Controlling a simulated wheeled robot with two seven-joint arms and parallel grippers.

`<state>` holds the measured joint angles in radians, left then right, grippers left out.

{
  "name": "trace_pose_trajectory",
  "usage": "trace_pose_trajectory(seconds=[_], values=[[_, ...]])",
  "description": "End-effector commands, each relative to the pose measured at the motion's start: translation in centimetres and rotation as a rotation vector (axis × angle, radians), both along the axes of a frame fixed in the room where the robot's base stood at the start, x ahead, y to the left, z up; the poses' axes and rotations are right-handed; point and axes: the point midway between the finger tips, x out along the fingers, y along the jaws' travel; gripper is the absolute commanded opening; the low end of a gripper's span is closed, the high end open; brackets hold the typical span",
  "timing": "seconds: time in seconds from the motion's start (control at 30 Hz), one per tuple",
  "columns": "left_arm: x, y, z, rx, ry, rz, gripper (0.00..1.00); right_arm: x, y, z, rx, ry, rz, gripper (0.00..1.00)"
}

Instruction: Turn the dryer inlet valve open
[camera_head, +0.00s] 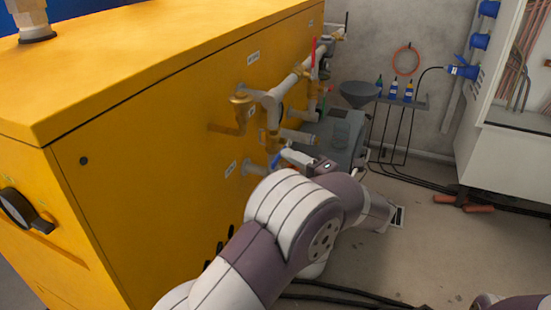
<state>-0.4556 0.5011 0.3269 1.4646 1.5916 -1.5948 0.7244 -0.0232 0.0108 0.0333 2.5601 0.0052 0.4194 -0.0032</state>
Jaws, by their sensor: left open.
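The yellow cabinet (165,130) fills the left of the view, with grey pipes and brass valves on its side. A brass valve (241,108) sits at the near end of the upper pipe. A red lever (313,52) stands upright farther along. A blue lever (277,161) shows low, beside a lower pipe stub. The labels are too small to read, so I cannot tell which is the dryer inlet valve. My left gripper (292,158) is open at the blue lever; I cannot tell whether it touches. My arm hides part of the lower pipes. My right gripper is out of view.
A grey machine (340,135) stands behind my left wrist. A grey funnel (359,93) and several bottles sit on a wall shelf (402,101). A white electrical cabinet (505,150) stands at right. Black cables run along the floor; the floor at lower right is mostly clear.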

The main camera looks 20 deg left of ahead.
Motion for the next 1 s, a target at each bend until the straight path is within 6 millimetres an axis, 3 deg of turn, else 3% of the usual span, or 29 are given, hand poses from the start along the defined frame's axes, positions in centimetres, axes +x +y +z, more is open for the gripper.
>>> trace_pose_trajectory(seconds=[0.1, 0.27, 0.6, 0.63, 0.77, 1.0], values=[[1.1, 2.7, -0.4, -0.001, 0.0, 0.003, 0.44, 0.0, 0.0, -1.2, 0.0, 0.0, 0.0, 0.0], [2.2, 4.9, -0.2, 0.0, 0.001, 0.0, 0.44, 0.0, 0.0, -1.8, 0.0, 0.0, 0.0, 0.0], [2.6, 5.6, 0.0, 0.001, 0.002, -0.003, 0.44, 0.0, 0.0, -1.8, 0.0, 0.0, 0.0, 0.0], [2.6, 5.6, 0.0, 0.001, 0.002, -0.003, 0.4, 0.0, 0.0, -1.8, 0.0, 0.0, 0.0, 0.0], [2.6, 5.6, 0.0, 0.001, 0.002, -0.003, 0.0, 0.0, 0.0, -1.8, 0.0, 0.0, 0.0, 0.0], [2.6, 5.6, -0.2, 0.0, -0.004, -0.003, 0.0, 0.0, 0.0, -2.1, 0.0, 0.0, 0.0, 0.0]])
